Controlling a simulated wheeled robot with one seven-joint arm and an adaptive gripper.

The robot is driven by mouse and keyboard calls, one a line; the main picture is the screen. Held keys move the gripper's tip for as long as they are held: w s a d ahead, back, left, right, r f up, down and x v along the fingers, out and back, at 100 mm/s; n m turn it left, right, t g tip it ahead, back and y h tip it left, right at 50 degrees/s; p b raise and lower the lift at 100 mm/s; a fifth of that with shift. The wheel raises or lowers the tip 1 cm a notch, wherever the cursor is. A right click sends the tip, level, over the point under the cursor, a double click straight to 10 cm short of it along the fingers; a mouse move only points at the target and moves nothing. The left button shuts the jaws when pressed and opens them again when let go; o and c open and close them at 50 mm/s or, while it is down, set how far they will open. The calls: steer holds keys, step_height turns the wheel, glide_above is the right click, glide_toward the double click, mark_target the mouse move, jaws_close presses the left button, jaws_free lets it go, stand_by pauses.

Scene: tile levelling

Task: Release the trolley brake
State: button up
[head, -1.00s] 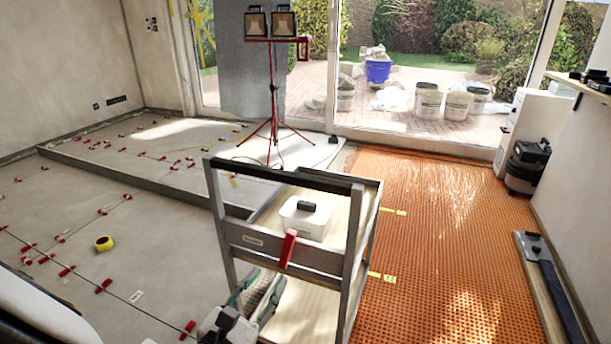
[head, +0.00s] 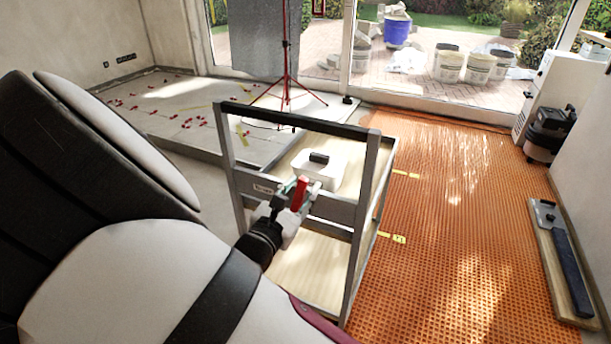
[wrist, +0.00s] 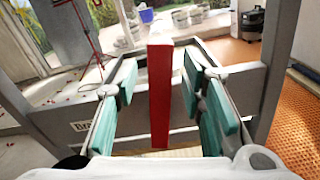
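The trolley (head: 352,212) is a grey metal frame with a black push handle and two wooden shelves, standing in the middle of the head view. Its red brake lever (head: 300,193) stands upright at the near crossbar. In the wrist view the red lever (wrist: 160,95) rises between my two teal-padded fingers, with a visible gap on each side. My gripper (head: 290,193) is open around the lever, and it also shows in the wrist view (wrist: 160,100). A label (wrist: 82,126) on the crossbar is partly hidden by the left finger.
A white box with a black handle (head: 322,178) sits on the trolley's top shelf. Orange matting (head: 450,220) covers the floor to the right. A board with a dark tool (head: 560,255) lies there. A red tripod (head: 286,80) stands behind the trolley.

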steer(key=shift+w+d, duration=0.1)
steer(key=shift+w, duration=0.15)
jaws_close()
